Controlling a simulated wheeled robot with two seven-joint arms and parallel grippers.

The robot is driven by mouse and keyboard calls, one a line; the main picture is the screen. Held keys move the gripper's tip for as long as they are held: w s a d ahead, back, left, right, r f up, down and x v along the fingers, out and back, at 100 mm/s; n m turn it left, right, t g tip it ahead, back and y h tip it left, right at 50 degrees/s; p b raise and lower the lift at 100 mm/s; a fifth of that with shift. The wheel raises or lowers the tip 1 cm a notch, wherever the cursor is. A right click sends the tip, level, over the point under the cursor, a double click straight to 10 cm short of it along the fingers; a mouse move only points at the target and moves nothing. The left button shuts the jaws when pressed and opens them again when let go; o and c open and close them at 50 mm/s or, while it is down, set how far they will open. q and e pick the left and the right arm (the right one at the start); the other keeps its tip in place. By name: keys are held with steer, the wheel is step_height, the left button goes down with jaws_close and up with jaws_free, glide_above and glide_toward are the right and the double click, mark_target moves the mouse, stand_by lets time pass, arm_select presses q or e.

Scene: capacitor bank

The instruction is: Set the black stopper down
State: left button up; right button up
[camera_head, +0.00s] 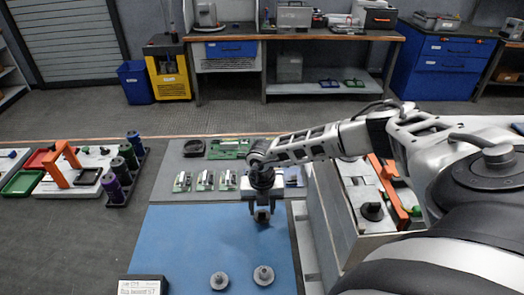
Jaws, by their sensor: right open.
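My right gripper (262,215) points down over the blue mat (180,240), near its upper right edge. Its jaws are open. A small dark shape shows at the fingertips, and I cannot tell whether it is a part of the gripper or the black stopper. A round black piece (373,211) sits on a white panel at the right, beside an orange handle; it may be the stopper. My left gripper is not in view.
Two grey round knobs (264,275) (219,281) stand on the mat's near part. Several small modules (205,181) and a green board (229,149) lie behind the mat. A rack of dark cylinders (124,170) stands left. The mat's middle is clear.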

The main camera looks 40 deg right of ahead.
mark_target(262, 211)
step_height(262, 211, up, 11)
steer(key=shift+r+b, duration=0.2)
steer(key=shift+b, duration=0.1)
stand_by(0.5)
